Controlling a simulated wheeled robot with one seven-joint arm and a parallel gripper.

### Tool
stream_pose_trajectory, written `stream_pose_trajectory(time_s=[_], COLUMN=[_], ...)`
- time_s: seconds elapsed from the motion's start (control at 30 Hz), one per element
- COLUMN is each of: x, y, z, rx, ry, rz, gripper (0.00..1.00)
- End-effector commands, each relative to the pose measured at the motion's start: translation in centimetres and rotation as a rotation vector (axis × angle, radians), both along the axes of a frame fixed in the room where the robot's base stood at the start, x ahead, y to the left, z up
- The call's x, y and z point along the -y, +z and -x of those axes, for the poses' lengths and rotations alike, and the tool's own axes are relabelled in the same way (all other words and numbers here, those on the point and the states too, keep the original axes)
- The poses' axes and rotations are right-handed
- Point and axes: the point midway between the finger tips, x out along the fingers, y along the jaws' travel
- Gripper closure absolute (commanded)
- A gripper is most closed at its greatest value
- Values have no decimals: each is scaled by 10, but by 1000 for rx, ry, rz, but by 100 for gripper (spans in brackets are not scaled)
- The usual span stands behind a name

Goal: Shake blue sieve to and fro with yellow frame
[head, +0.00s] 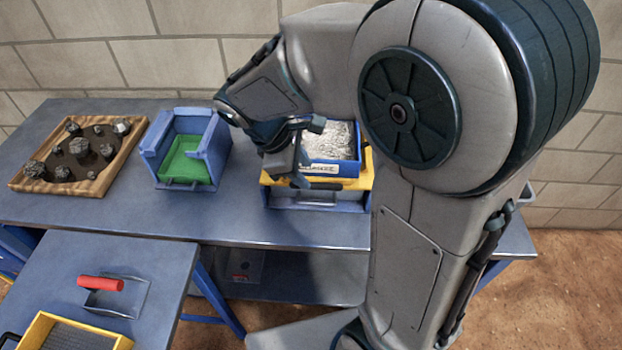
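The blue sieve (350,168) holds pale grey crushed material and has a white label on its front. It sits on the yellow frame (354,184), which rests on a grey and blue box on the table. My gripper (308,153) is at the sieve's left side, with its fingers pointing down and to the right. The fingers look spread, but my arm and hand hide part of them and the sieve's left edge. I cannot tell whether they touch the sieve or hold it. My arm also covers the right end of the frame.
A wooden tray (133,150) with dark rocks lies at the table's left. Beside it stands a blue box (207,130) with a green inside. A lower table (160,262) in front holds a red-handled scoop (128,305) and a yellow-framed sieve (30,335). The table's front middle is clear.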

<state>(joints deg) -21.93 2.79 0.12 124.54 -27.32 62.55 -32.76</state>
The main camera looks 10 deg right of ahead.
Motion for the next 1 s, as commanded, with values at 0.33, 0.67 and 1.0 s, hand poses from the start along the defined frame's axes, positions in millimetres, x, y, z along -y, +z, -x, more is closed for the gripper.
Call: stream_pose_trajectory(time_s=[0.33, 0.67, 1.0], x=[18, 19, 20], y=[-40, -43, -42], z=[-2, -2, -6], rx=[-1, 0, 1], ry=[0, 0, -2], rz=[0, 0, 0], gripper=[62, 62, 100])
